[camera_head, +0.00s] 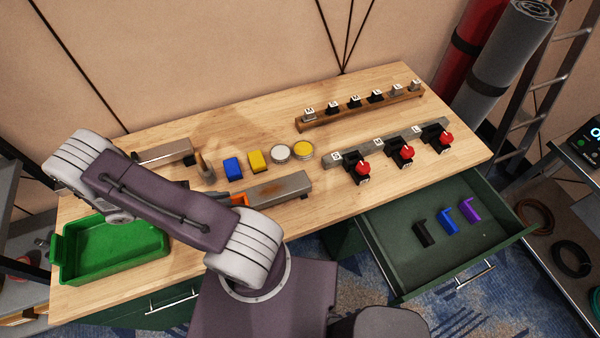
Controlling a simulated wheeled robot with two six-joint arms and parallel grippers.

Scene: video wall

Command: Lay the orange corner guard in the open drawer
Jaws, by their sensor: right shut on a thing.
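The orange corner guard (239,199) shows as a small orange piece just past my right arm, beside the left end of a grey metal bar on the bench. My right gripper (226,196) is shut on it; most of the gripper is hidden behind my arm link. Whether the guard touches the bar or bench I cannot tell. The open drawer (390,272) is green and pulled out below the bench at right. Black, blue and purple corner guards lie in its right half; its left part is bare. My left gripper is not in view.
The grey bar (280,189) lies on the wooden bench (350,205). Red-knobbed switches (402,153) stand near the drawer side. A green tray (112,262) sits at left.

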